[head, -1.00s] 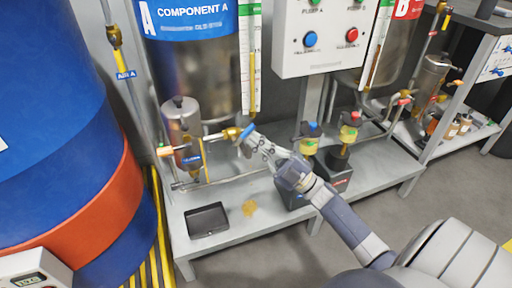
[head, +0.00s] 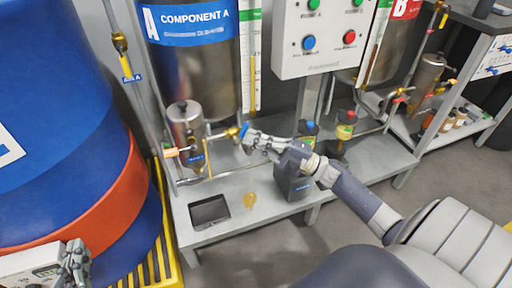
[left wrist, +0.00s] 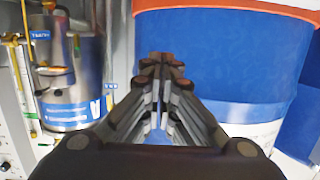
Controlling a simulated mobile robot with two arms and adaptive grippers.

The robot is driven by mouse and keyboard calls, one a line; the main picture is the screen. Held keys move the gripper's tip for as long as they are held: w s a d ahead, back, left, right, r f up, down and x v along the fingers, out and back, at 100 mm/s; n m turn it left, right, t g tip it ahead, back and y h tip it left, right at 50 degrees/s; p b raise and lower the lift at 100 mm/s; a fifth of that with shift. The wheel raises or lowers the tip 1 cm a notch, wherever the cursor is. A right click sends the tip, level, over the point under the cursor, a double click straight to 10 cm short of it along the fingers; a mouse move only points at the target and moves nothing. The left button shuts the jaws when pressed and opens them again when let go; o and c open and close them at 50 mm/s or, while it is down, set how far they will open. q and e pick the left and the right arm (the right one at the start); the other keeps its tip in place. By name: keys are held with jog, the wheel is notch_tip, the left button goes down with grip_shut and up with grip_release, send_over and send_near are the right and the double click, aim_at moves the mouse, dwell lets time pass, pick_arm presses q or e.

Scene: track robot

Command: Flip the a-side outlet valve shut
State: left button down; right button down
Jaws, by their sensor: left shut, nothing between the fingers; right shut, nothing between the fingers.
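The a-side outlet valve (head: 232,132) is a brass body with a blue handle (head: 244,131), on the pipe below the steel tank labelled Component A (head: 195,75). My right gripper (head: 249,143) is shut and empty, with its fingertips beside or against the blue handle; I cannot tell if they touch. The handle is partly hidden by the fingers and looks foreshortened. My left gripper (head: 76,264) is shut and empty at the lower left, in front of the blue drum. In the left wrist view its closed fingers (left wrist: 163,65) face the drum.
A small steel canister (head: 186,122) stands left of the valve. A black tray (head: 209,212) and a yellow spill (head: 250,200) lie on the grey bench. A dark pump (head: 294,180) stands under my right forearm. The blue drum with a red band (head: 105,200) fills the left.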

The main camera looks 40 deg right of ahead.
pick_arm(q)
jog(key=s+a+f+g+y+p, duration=0.1)
jog(key=s+a+f+g, duration=0.2)
jog(key=s+f+g, duration=0.2)
jog(key=s+a+f+g+y+p, duration=0.2)
jog(key=s+f+g, duration=0.3)
jog(key=s+f, duration=0.3)
jog(key=shift+s+a+n+g+p, duration=0.3)
jog(key=shift+s+a+g, duration=0.1)
jog(key=shift+s, duration=0.85)
pick_arm(e)
jog(key=shift+a+r+n+g+h, duration=0.3)
jog(key=shift+a+n+g, duration=0.05)
jog(key=shift+n+g, duration=0.5)
pick_arm(q)
jog(key=shift+w, duration=0.1)
